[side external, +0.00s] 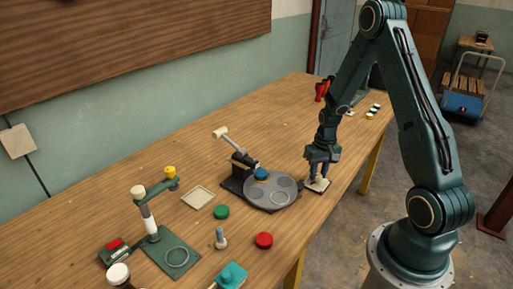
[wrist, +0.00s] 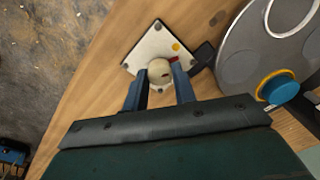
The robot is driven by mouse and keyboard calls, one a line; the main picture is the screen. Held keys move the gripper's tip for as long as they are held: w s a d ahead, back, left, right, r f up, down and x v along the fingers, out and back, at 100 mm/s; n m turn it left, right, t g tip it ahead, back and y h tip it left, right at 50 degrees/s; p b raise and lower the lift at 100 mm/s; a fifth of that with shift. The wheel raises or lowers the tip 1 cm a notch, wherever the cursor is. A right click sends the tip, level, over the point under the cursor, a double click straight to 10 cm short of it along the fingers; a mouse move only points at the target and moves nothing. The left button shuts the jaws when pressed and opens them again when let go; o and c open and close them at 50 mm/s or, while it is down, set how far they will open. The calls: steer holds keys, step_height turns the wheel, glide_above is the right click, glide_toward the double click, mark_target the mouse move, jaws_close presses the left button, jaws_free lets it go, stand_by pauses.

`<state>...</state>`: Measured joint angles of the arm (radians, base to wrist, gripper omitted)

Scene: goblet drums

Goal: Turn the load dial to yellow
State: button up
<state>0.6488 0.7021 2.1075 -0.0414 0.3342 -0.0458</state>
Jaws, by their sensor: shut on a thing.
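The load dial is a pale square plate (wrist: 150,45) with a round cream knob (wrist: 160,71) on it, near the table edge. A yellow dot (wrist: 176,47) shows on the plate beyond the knob, and a small red mark (wrist: 173,58) lies at the knob's upper right in the wrist view. In the side view the plate (side external: 319,185) is under my gripper (side external: 319,171). My gripper's two blue fingers (wrist: 158,80) are shut on the knob, one on each side. The knob's near side is partly hidden, and I cannot tell its exact pointing.
A grey turntable (side external: 271,194) with round recesses and a blue hub (side external: 262,175) stands just left of the dial, joined by a dark bracket. The table edge is close.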

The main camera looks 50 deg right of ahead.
mark_target(318, 174)
steer(key=n, duration=0.5)
stand_by(0.4)
steer(key=o, duration=1)
steer(key=shift+r, duration=0.1)
step_height(318, 174, up, 14)
steer(key=shift+d+f, duration=0.2)
steer(key=shift+d, duration=0.05)
stand_by(0.5)
